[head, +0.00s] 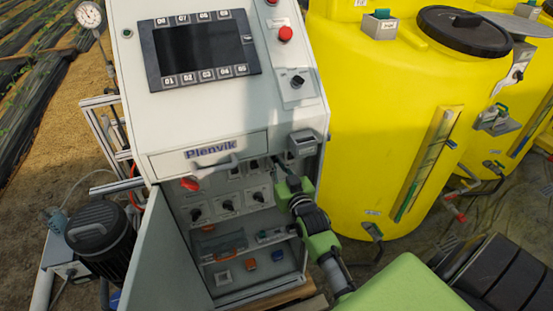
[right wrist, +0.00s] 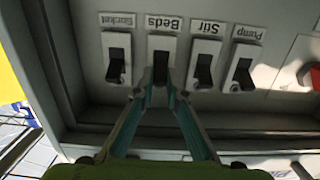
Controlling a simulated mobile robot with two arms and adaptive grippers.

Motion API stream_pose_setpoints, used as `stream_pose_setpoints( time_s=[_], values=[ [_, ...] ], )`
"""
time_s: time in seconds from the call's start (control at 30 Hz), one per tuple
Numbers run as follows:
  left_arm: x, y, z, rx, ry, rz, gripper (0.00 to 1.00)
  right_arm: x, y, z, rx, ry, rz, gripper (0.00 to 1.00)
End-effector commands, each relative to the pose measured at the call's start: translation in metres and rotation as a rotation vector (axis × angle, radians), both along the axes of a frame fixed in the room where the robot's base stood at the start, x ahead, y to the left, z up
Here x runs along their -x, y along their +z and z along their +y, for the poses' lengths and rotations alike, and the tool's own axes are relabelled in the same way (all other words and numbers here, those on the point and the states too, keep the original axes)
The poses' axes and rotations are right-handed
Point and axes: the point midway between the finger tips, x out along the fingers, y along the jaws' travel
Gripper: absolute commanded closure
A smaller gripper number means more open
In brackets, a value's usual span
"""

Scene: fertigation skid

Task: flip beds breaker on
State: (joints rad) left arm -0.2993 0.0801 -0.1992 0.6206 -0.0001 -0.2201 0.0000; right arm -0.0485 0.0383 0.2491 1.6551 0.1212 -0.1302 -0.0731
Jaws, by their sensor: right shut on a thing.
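The breakers show upside down in the right wrist view, in a row under the labels Socket, Beds, Stir and Pump. The black lever of the Beds breaker (right wrist: 160,64) sits between the tips of my right gripper (right wrist: 160,92). The fingers are closed in on this lever; its end is partly hidden by them. The Stir lever (right wrist: 204,68), Pump lever (right wrist: 241,74) and Socket lever (right wrist: 116,66) are untouched. In the head view my right gripper (head: 276,163) reaches into the upper part of the open cabinet (head: 166,257) and hides part of the row. My left gripper is out of view.
A red rotary switch (head: 190,184) sits left of the breakers. A row of knobs (head: 228,205) is below. The cabinet door hangs open at left. A grey box (head: 303,143) juts out beside my right gripper. A yellow tank (head: 380,130) stands close at right.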

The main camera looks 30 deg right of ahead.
Motion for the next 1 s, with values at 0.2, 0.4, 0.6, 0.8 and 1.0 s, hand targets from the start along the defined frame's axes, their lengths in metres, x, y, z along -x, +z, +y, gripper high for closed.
stream_pose_setpoints(
  time_s=[0.2, 0.4, 0.6, 0.8, 1.0],
  values=[
    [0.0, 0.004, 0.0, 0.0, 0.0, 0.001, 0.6, -0.001, 0.001, 0.0, -0.002, 0.0, 0.01, 1.0],
    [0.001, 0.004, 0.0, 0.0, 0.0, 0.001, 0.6, -0.001, 0.001, 0.0, -0.003, 0.0, 0.009, 0.71],
    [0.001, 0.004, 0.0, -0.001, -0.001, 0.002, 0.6, 0.0, 0.001, 0.0, -0.003, 0.0, 0.009, 0.71],
    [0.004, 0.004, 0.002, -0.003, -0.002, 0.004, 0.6, 0.004, 0.001, 0.001, -0.003, 0.0, 0.009, 0.71],
    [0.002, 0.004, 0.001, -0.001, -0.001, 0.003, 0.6, 0.035, 0.003, 0.008, -0.005, 0.0, 0.011, 0.71]
  ],
)
